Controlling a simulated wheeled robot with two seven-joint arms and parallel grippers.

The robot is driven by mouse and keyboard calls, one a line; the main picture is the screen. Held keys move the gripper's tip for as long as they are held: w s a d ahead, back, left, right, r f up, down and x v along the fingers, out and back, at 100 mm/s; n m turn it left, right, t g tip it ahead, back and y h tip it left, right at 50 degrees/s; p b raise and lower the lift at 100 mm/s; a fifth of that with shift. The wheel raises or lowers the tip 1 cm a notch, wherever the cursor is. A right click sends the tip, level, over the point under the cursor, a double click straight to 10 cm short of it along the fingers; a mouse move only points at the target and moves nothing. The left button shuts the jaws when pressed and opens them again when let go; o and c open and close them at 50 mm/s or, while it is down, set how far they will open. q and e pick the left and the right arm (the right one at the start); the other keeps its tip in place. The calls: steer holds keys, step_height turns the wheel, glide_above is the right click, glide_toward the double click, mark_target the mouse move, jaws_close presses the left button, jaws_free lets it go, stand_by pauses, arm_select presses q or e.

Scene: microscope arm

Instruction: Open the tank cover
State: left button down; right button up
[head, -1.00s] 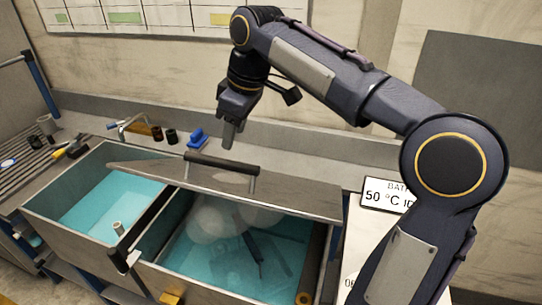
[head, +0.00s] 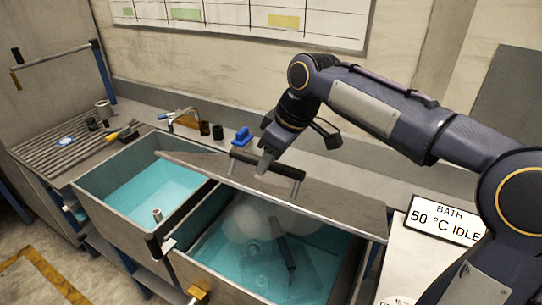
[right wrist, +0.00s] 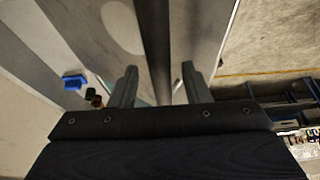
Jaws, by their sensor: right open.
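The tank cover (head: 330,205) is a grey slab lying over the back part of the right-hand bath (head: 225,283); the front of that bath shows blue water. A dark bar handle (head: 285,170) stands on two posts on the cover. My right gripper (head: 264,164) is at the handle, pointing down. In the right wrist view, the dark handle bar (right wrist: 154,40) runs between the two fingers of the open gripper (right wrist: 158,70), with gaps on both sides. My left gripper is not in view.
A second open bath (head: 150,190) with blue water is on the left. A tap (head: 183,118), dark jars (head: 217,131) and a blue item (head: 242,137) stand behind. A sign (head: 445,220) reading "BATH 50 °C IDLE" is at the right. A dark tool (head: 283,245) shows in the right bath.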

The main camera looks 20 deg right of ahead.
steer(key=shift+c, duration=0.4)
jaws_close()
steer(key=shift+w+d+r+p, duration=0.1)
steer(key=shift+w+r+p, duration=0.05)
steer(key=shift+r+p, duration=0.2)
steer(key=w+d+r+p, duration=0.5)
steer(key=w+d+r, duration=0.4)
steer(key=w+d, duration=0.3)
steer(key=shift+d+r, duration=0.2)
steer(key=shift+r, duration=0.15)
